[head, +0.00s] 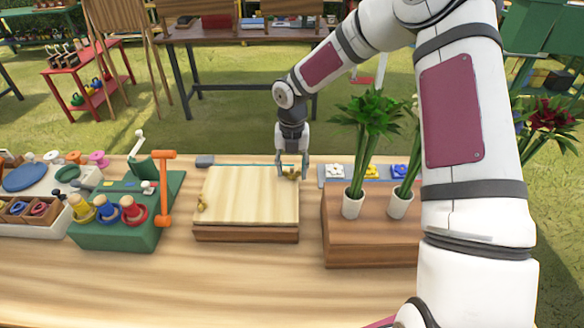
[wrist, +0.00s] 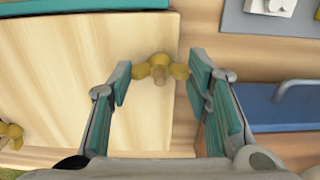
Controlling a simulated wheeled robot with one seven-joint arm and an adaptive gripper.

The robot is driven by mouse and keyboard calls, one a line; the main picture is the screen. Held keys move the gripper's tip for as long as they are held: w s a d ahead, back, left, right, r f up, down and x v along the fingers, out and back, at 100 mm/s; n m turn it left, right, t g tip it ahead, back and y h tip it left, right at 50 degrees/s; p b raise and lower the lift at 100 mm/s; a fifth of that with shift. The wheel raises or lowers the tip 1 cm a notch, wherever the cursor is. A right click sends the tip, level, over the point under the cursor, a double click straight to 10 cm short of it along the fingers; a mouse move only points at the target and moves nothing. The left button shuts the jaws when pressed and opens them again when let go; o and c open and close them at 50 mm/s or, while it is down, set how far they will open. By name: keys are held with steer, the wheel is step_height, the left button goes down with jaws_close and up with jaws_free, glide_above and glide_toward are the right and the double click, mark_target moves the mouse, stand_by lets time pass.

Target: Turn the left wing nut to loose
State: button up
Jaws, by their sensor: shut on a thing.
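A wooden flower press (head: 248,197) with a pale top board lies on the table. One brass wing nut (head: 202,205) sits at its front left corner in the head view and shows at the lower left edge of the wrist view (wrist: 10,136). Another brass wing nut (head: 292,175) sits at its back right corner. My gripper (head: 291,167) points down there, its teal-padded fingers on either side of this nut, shut on it. In the wrist view this nut (wrist: 158,70) lies between the fingertips; its wings spread sideways. Any pad contact is hard to see.
A brown wooden block (head: 370,240) with white-potted plants (head: 353,204) stands close on the right. A green stand (head: 118,232) with colored rings and an orange post is on the left. A grey tray (head: 335,172) with flower pieces lies behind. The table front is clear.

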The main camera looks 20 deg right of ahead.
mark_target(292, 171)
stand_by(0.4)
steer(key=o, duration=1.2)
steer(key=shift+c, duration=0.2)
step_height(292, 171, up, 12)
steer(key=shift+f, duration=0.1)
